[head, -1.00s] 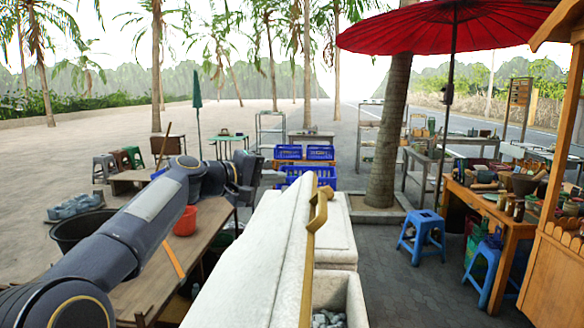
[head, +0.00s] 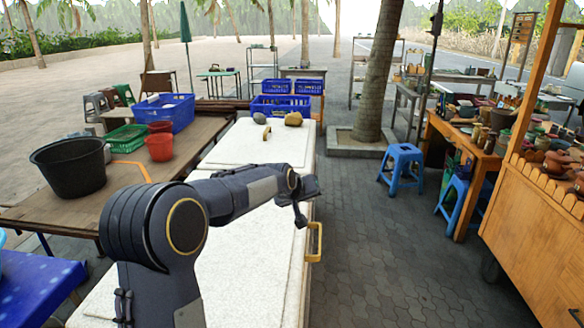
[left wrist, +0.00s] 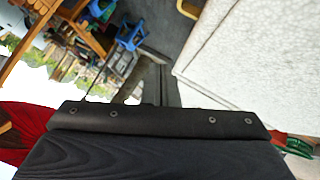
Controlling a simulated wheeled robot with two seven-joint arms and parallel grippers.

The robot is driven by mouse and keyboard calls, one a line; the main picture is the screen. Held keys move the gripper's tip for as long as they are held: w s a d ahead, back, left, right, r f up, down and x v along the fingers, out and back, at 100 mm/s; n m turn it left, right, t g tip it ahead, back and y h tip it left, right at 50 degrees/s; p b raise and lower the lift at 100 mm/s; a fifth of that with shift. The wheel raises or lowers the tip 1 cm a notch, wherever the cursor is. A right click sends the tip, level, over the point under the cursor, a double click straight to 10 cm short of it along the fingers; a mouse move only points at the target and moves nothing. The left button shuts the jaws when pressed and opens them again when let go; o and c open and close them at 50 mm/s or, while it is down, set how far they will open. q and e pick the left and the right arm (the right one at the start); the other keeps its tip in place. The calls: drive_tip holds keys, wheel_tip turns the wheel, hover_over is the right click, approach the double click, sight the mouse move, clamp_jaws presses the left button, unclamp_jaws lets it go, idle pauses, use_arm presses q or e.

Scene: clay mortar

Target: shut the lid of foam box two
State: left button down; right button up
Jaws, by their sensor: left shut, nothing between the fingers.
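A long white foam box (head: 250,255) lies in front of me; its lid looks flat over the top, and no opening into it shows. A yellow handle (head: 314,241) sticks out from the lid's right edge. A second white foam box (head: 235,150) stands behind it, also covered. My left arm crosses above the near lid. My left gripper (head: 303,208) is shut and empty over the lid's right side, just behind the handle; I cannot tell if it touches. The white speckled box surface shows in the left wrist view (left wrist: 262,62). My right gripper is out of view.
Small stones (head: 293,118) lie on the far box. A blue stool (head: 402,165) stands right. The paving (head: 385,260) right of the boxes is clear.

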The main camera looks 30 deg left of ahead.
sight(318, 243)
use_arm(q)
drive_tip(key=shift+m+g+y, duration=0.3)
drive_tip(key=shift+y, duration=0.2)
drive_tip(key=d+f+b, duration=0.1)
drive_tip(key=f, duration=0.3)
drive_tip(key=w+d+f+b, duration=0.1)
drive_tip(key=f+b, duration=0.1)
drive_tip(key=f, duration=0.3)
drive_tip(key=d+f+b, duration=0.1)
drive_tip(key=f+b, duration=0.1)
drive_tip(key=f, duration=0.2)
drive_tip(key=shift+w+f, duration=0.2)
drive_tip(key=shift+f, duration=0.15)
drive_tip(key=shift+s+d+f+b, duration=0.2)
drive_tip(key=shift+s+f+b, duration=0.1)
drive_tip(key=shift+f+b, duration=0.3)
drive_tip(key=shift+f, duration=0.1)
drive_tip(key=s+r+p, duration=0.1)
drive_tip(key=s+r, duration=0.5)
drive_tip(key=r, duration=0.6)
drive_tip(key=shift+s+d+r+p, duration=0.3)
drive_tip(key=shift+s+d+p, duration=0.05)
drive_tip(key=shift+s+p, duration=0.05)
